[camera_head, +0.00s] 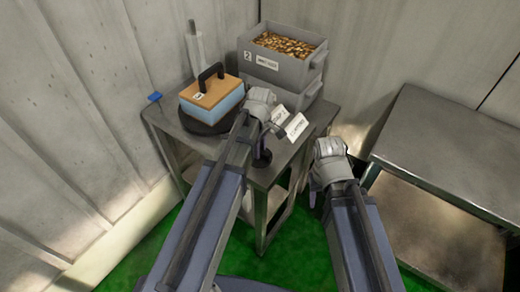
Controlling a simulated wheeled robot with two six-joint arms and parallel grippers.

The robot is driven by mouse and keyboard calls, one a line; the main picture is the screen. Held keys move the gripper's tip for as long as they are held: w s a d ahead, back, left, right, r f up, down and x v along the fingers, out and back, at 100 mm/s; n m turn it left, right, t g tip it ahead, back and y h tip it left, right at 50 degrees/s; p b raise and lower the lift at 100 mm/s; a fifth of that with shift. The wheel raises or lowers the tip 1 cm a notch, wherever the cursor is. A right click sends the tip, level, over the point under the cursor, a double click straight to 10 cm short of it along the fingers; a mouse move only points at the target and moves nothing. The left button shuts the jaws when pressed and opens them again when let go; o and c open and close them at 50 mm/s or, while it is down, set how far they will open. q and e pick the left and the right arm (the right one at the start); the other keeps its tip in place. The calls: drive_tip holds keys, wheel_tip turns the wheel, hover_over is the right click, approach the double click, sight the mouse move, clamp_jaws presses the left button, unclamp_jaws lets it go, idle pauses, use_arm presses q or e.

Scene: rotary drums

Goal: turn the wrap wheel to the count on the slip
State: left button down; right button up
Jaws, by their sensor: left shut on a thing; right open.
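A dark round turntable (188,121), which may be the wrap wheel, lies on a grey metal table (160,118). On it sits a block (214,101) with a blue body, an orange top and a black handle. My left gripper (277,127) is shut at the right of the turntable. What it holds is hidden by the gripper and arm. Two white cards, one nearer (297,126) and one behind (280,115), stand beside it; their print is too small to read. A small black post (262,157) shows below it. My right gripper (314,190) is open, right of the table.
A grey bin (283,69) marked 2, full of brass-coloured pieces, is stacked on another bin (302,97) at the table's back. A white upright roll (195,50) stands behind the block. A small blue object (155,96) is at the left edge. A metal bench (440,135) stands right.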

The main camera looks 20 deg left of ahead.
idle(0.3)
use_arm(q)
drive_tip(key=c, duration=0.7)
unclamp_jaws()
wheel_tip(320, 180, up, 8)
drive_tip(key=p, duration=0.8)
drive_tip(key=shift+f, duration=0.1)
